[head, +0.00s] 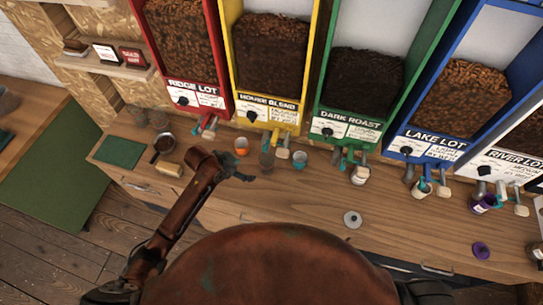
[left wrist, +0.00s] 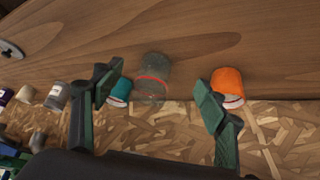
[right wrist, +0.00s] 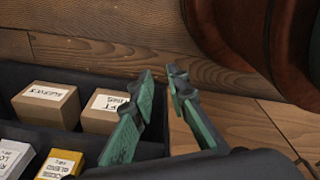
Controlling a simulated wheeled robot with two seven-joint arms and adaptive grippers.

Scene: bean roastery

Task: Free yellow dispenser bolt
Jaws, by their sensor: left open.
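The yellow dispenser (head: 225,30), labelled House Blend, is full of dark beans and stands second from left in the row. My right gripper (right wrist: 163,73) is partly open and empty, beside a dark bin.
An orange cup (head: 241,146), a dark glass (head: 266,161) and a teal cup (head: 299,160) stand below the yellow dispenser. Red, green and blue dispensers flank it. A grey lid (head: 352,220) lies on the counter. Boxes (right wrist: 47,104) fill the bin by my right gripper.

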